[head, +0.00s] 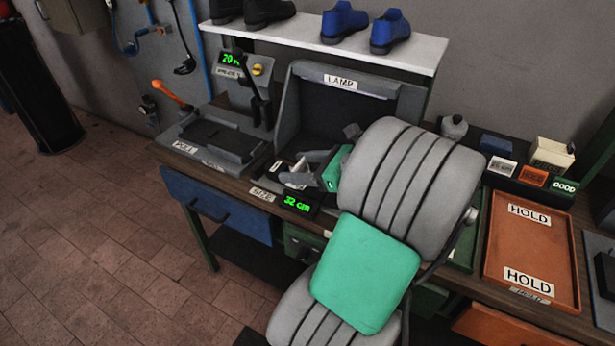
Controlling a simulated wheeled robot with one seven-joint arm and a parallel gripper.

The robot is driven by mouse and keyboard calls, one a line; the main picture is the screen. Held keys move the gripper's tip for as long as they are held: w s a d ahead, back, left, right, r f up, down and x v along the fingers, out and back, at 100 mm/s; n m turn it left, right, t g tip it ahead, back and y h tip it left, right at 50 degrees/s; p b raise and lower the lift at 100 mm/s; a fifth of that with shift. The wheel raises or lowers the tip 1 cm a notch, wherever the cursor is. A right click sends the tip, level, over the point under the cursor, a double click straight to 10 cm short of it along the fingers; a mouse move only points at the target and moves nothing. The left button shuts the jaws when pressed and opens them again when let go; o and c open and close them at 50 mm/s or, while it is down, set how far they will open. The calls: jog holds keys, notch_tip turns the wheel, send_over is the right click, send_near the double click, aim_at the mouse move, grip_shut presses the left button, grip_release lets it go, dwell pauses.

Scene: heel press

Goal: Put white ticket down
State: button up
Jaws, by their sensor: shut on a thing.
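My gripper (302,173) is over the bench, in front of the lamp box, with its teal wrist part behind it to the right. It is shut on a small pale piece, the white ticket (297,180), low over the bench just behind the size display. The fingers are small and partly overlap the ticket, so its exact edges and whether it touches the surface below are unclear. My large grey and teal arm hides the bench to the right of the gripper.
The lamp box (340,82) stands behind the gripper, and the size display (298,204) reads 32 cm in front. A grey press (222,140) is at left. An orange HOLD tray (530,245) and ticket holders (533,176) are at right. Shoes stand on the white shelf (300,30).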

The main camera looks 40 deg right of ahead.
aim_at(303, 162)
jog(key=w+d+f, duration=0.2)
jog(key=w+d, duration=0.1)
jog(key=d, duration=0.1)
jog(key=shift+f, duration=0.4)
jog(key=d+f, duration=0.1)
jog(key=w+d+f, duration=0.1)
jog(key=f, duration=0.1)
jog(key=w+d+f, duration=0.1)
jog(key=shift+f, duration=0.2)
jog(key=f, duration=0.4)
jog(key=shift+w+d, duration=0.25)
jog(key=shift+d, duration=0.1)
jog(key=shift+r, duration=0.1)
jog(key=o, duration=1.4)
